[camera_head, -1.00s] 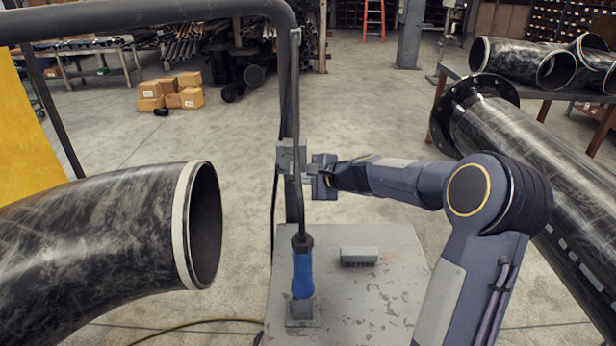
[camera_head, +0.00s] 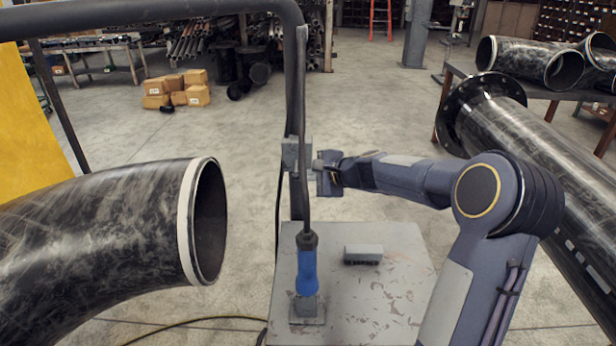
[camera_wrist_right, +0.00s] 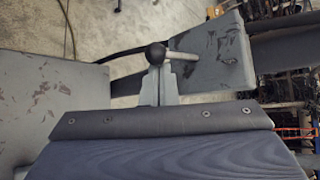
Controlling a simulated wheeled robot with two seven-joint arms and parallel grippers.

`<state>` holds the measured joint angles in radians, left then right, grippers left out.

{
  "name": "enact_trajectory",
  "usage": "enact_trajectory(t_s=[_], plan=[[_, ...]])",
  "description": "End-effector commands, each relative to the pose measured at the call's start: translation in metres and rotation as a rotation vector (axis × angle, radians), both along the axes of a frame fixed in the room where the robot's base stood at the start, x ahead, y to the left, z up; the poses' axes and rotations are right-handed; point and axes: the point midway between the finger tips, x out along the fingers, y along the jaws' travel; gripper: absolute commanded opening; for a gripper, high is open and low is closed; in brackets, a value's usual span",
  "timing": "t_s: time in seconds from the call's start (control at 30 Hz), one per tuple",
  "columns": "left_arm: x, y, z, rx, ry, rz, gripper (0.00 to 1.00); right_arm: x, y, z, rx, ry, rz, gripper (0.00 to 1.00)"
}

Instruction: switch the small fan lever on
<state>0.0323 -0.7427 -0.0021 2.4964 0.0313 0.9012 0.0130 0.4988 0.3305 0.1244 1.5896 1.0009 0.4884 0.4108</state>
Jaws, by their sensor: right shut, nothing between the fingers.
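The fan lever is a short metal rod with a black ball knob (camera_wrist_right: 155,53), in the right wrist view. The rod sticks out sideways from a grey switch box (camera_wrist_right: 212,55). In the head view the box (camera_head: 297,153) is fixed to the dark upright post; the lever is too small to make out there. My right gripper (camera_wrist_right: 159,82) is shut and empty, its fingertips right at the knob; I cannot tell whether they touch. In the head view my right gripper (camera_head: 318,165) is just right of the box. My left gripper is not in view.
A big black elbow pipe (camera_head: 100,230) is at left, a flanged pipe (camera_head: 530,150) at right. Open floor lies behind the post.

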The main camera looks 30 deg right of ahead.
Motion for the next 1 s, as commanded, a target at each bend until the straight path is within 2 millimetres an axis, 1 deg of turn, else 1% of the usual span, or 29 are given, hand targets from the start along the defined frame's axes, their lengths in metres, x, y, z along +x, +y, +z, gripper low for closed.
enact_trajectory(t_s=[0.57,1.0], plan=[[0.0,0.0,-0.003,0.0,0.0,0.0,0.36,-0.002,0.001,0.007,-0.001,0.0,0.0,0.0],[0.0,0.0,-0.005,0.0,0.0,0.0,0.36,-0.003,0.003,0.024,-0.001,-0.002,0.002,0.0]])
